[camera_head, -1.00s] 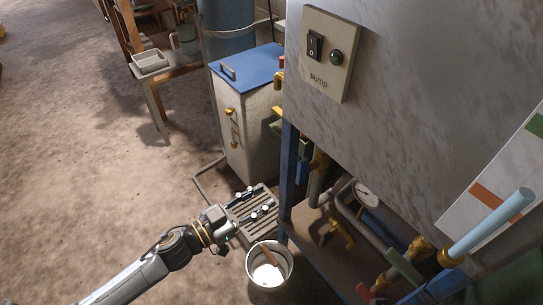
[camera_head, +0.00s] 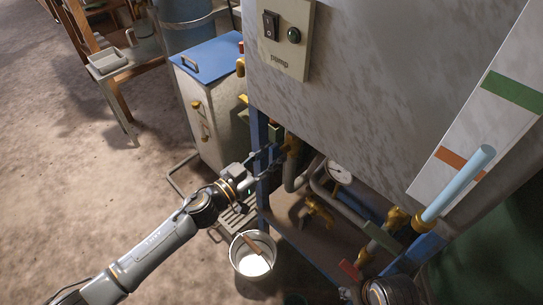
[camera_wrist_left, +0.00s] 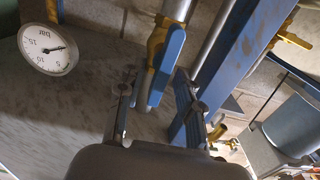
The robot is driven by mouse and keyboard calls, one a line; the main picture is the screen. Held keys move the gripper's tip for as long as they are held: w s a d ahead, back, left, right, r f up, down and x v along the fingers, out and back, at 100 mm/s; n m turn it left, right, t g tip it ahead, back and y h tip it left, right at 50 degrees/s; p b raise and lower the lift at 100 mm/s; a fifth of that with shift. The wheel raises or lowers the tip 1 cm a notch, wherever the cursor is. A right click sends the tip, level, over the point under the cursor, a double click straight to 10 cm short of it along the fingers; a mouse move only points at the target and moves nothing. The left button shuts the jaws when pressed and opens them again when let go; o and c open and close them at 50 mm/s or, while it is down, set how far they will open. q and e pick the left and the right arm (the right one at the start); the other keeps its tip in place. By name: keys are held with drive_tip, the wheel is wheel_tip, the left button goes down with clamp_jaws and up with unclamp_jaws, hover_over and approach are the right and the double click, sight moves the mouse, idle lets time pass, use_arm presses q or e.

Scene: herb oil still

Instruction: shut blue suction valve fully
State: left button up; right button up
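The blue suction valve shows in the left wrist view as a flat blue lever (camera_wrist_left: 168,60) on a brass body (camera_wrist_left: 155,42). The lever lies roughly in line with the grey pipe it sits on. My left gripper (camera_wrist_left: 157,98) is open, with one finger on each side of the lever's lower end; I see gaps between the fingers and the lever. In the head view my left gripper (camera_head: 270,162) reaches past the blue frame post towards the brass valve body (camera_head: 291,144). The blue lever is hidden there behind the gripper and post.
A blue frame post (camera_head: 262,185) stands close beside the left gripper; it also shows in the wrist view (camera_wrist_left: 230,62). A pressure gauge (camera_head: 339,172) and another brass valve (camera_head: 319,212) are to the right. A white bucket (camera_head: 252,268) stands below.

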use_arm(q)
drive_tip(key=shift+w, duration=0.1)
clamp_jaws()
